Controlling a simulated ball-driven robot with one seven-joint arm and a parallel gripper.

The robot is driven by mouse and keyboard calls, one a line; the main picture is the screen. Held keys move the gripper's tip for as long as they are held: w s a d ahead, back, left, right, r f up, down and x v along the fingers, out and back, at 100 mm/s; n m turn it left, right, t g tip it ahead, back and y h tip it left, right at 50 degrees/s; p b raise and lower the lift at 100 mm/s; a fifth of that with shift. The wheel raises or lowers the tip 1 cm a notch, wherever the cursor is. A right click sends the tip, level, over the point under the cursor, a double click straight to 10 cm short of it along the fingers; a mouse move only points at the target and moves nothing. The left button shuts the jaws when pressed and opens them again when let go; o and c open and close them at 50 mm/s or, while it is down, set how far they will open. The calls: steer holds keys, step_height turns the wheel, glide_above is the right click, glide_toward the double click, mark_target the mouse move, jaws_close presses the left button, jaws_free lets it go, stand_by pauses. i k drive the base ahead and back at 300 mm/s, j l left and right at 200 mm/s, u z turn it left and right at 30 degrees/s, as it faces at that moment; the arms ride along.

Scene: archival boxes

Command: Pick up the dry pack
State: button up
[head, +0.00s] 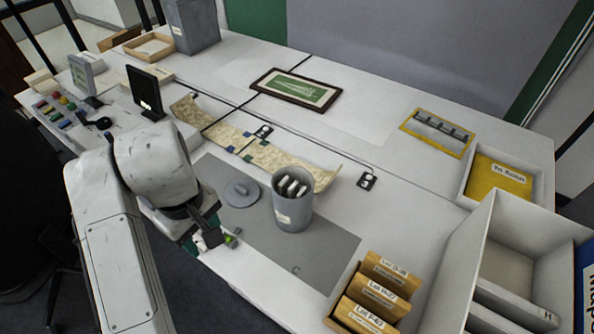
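A grey canister (292,204) stands upright and uncovered on the grey mat (330,246). Several small pale packs (292,186) stick up inside it; I take these to be the dry packs. Their lower parts are hidden by the canister wall. A round grey lid with a knob (241,192) lies on the mat left of the canister. My gripper (222,240) is low at the mat's left front edge, left of the canister and apart from it. Its fingers are small and partly hidden, so I cannot tell whether they are open.
A long map strip (275,158) with weights lies behind the canister. Lot envelopes (372,290) stand in a holder at front right, beside a large white box (520,250). A framed green picture (296,88) lies farther back. The mat right of the canister is clear.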

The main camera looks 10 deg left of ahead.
mark_target(283, 187)
steer(key=i+l, duration=0.25)
steer(key=i, duration=0.15)
steer(key=i+l, duration=0.25)
steer(key=i, duration=0.15)
